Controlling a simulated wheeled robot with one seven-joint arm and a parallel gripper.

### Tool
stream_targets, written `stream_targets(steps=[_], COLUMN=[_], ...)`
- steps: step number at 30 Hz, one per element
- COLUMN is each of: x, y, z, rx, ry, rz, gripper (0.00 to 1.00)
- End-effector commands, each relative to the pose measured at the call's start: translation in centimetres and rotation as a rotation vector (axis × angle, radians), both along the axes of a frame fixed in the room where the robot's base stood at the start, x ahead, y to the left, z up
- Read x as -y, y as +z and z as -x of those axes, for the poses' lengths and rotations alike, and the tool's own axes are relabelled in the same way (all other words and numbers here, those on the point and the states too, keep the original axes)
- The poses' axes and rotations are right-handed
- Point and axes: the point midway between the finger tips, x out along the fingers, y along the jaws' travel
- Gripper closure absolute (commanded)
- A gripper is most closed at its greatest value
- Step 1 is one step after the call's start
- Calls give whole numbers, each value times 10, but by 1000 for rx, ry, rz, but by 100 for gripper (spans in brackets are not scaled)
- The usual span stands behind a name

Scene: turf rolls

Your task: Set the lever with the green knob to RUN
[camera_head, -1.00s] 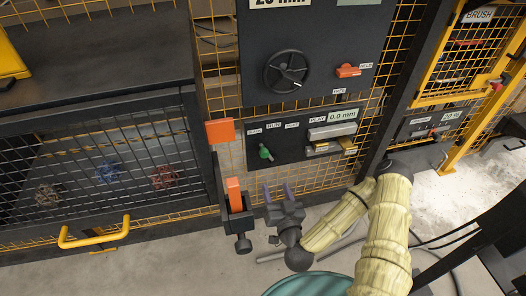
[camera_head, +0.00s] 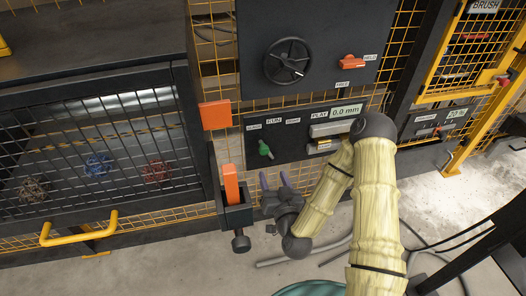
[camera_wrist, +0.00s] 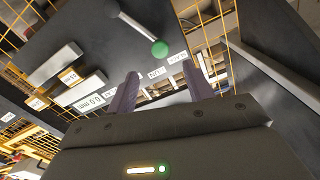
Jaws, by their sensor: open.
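The lever with the green knob (camera_head: 264,149) is on the lower dark panel (camera_head: 290,152), under a row of small white labels, one of which reads RUN (camera_head: 274,121). In the head view the knob hangs below the left end of the label row. In the wrist view the green knob (camera_wrist: 160,48) sits on a grey rod from a dark round pivot, just beyond my fingertips. My gripper (camera_head: 273,181) is open and empty, its two purple-grey fingers pointing up at the panel, below the knob. The fingers also show in the wrist view (camera_wrist: 163,84), apart from the knob.
An orange block (camera_head: 215,115) and an orange upright piece in a black clamp (camera_head: 231,185) stand left of my gripper. A black handwheel (camera_head: 288,62) and an orange switch (camera_head: 351,62) are above. A metal block with a 0.0 mm display (camera_head: 346,111) is right of the lever.

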Motion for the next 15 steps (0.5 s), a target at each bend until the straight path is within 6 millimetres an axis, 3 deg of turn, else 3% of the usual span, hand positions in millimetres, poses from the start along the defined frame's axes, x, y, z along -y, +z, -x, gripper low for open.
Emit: stream_targets(steps=[15], x=[-6], y=[-1], z=[-19], rx=[6], ry=[-6], rz=[-2], gripper=[48])
